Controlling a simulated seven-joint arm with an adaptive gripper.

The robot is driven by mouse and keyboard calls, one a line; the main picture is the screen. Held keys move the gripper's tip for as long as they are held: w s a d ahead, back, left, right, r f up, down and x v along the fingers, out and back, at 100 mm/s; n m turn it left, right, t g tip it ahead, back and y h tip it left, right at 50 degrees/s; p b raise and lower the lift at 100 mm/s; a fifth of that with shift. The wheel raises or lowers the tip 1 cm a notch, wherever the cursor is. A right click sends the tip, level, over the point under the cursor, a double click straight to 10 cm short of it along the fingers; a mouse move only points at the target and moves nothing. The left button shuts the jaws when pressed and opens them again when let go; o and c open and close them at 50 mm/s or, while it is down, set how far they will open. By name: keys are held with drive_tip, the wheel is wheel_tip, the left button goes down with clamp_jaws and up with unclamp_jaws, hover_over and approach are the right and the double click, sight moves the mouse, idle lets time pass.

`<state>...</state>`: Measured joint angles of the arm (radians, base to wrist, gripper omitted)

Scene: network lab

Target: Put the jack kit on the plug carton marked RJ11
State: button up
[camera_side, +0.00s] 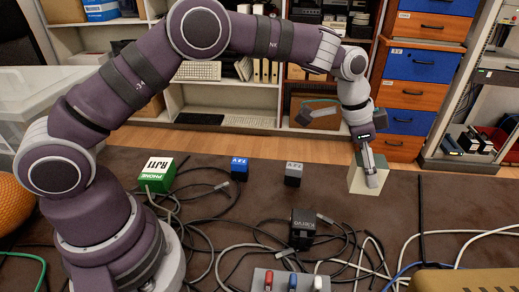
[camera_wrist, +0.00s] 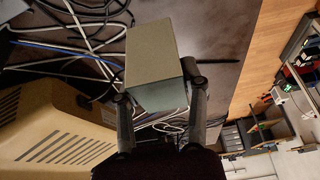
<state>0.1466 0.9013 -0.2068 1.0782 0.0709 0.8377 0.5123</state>
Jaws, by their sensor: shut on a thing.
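My gripper (camera_side: 371,178) is shut on a plain pale grey-green box (camera_side: 356,181) at the right of the dark mat. In the wrist view, the two fingers of my gripper (camera_wrist: 158,82) press on opposite sides of this box (camera_wrist: 155,53). No marking shows on its visible faces, so I cannot tell by label that it is the jack kit. Whether its underside touches the mat is unclear. The plug carton (camera_side: 157,174), green and white and marked RJ11 PHONE, stands on the mat at the left, well apart from my gripper.
A blue cube (camera_side: 239,169) and a grey cube (camera_side: 293,174) stand between carton and gripper. A black box (camera_side: 302,228) sits among loose cables nearer the front. A grey block with coloured plugs (camera_side: 291,281) and a beige case (camera_side: 463,280) lie at the front edge.

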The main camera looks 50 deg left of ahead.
drive_tip(key=s+a+n+y, duration=0.1)
drive_tip(key=a+n, duration=0.2)
drive_tip(key=a, duration=0.1)
drive_tip(key=s+a+r+n+t+y, duration=0.1)
drive_tip(key=a+n, duration=0.3)
drive_tip(key=a, duration=0.1)
drive_tip(key=s+a+n+y, duration=0.1)
drive_tip(key=a+n, duration=0.2)
drive_tip(key=a, duration=0.2)
drive_tip(key=shift+r+y, duration=0.3)
drive_tip(key=shift+y, duration=0.1)
drive_tip(key=s+a+r+n+g+y, duration=0.1)
drive_tip(key=s+a+n+y, duration=0.2)
drive_tip(key=s+a+n, duration=0.5)
drive_tip(key=n+g, duration=0.7)
drive_tip(key=n, duration=1.1)
hover_over(148, 167)
drive_tip(key=w+d, duration=0.1)
drive_tip(key=f, duration=0.5)
drive_tip(key=shift+w+d+f, duration=0.1)
drive_tip(key=shift+d+f, duration=0.1)
drive_tip(key=shift+f, duration=0.15)
drive_tip(key=shift+w+f+t, duration=0.1)
drive_tip(key=shift+f+t, duration=0.2)
drive_tip(key=shift+f, duration=0.05)
drive_tip(key=o, duration=1.2)
drive_tip(key=shift+f, duration=0.1)
